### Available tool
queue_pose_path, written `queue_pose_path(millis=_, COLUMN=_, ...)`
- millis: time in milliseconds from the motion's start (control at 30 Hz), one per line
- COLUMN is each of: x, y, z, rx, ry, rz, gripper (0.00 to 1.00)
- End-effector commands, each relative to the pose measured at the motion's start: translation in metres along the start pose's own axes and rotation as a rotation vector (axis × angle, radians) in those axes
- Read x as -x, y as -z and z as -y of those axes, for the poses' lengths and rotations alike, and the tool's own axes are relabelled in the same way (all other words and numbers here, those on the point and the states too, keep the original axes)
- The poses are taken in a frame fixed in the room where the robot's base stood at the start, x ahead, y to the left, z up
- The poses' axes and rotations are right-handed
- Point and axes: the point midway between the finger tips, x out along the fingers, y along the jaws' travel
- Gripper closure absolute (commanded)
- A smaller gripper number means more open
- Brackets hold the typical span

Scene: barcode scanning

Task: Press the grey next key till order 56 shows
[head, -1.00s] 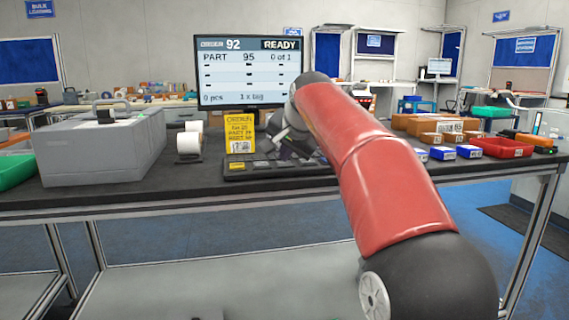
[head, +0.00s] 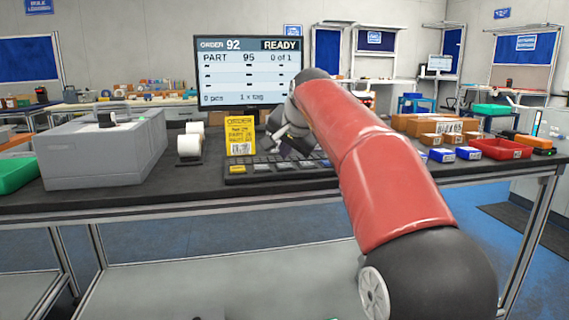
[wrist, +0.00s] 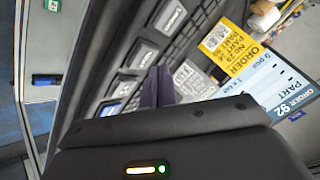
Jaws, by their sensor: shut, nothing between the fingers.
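The screen (head: 248,72) at the back of the bench reads ORDER 92, READY, PART 95, 0 of 1. It also shows tilted in the wrist view (wrist: 275,82). The dark keyboard (head: 268,168) lies in front of it, with a yellow key (head: 237,169) at its front left and grey keys beside it. In the wrist view, large labelled light keys (wrist: 143,56) run along the keyboard's edge. My gripper (wrist: 160,74) is shut and empty over the keyboard. I cannot tell whether its tips touch a key. My arm hides the keyboard's right part in the head view.
A yellow order card (head: 240,136) stands behind the keyboard's left part. A label roll (head: 190,144) and a large grey machine (head: 90,150) are to the left. Blue-white boxes (head: 442,155), a red tray (head: 500,148) and cardboard boxes (head: 430,127) are to the right.

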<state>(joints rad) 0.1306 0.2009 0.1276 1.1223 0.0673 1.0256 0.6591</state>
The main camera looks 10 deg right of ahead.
Motion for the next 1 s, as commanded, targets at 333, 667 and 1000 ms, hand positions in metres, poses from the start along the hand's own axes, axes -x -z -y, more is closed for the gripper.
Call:
queue_pose_path(millis=333, x=0.018, y=0.013, z=0.013, rx=0.0, ry=0.001, rz=-0.001, gripper=1.0)
queue_pose_path(millis=667, x=0.033, y=0.025, z=0.025, rx=0.0, ry=0.001, rz=-0.001, gripper=1.0)
queue_pose_path(millis=1000, x=0.035, y=0.025, z=0.025, rx=0.0, ry=0.0, rz=-0.001, gripper=1.0)
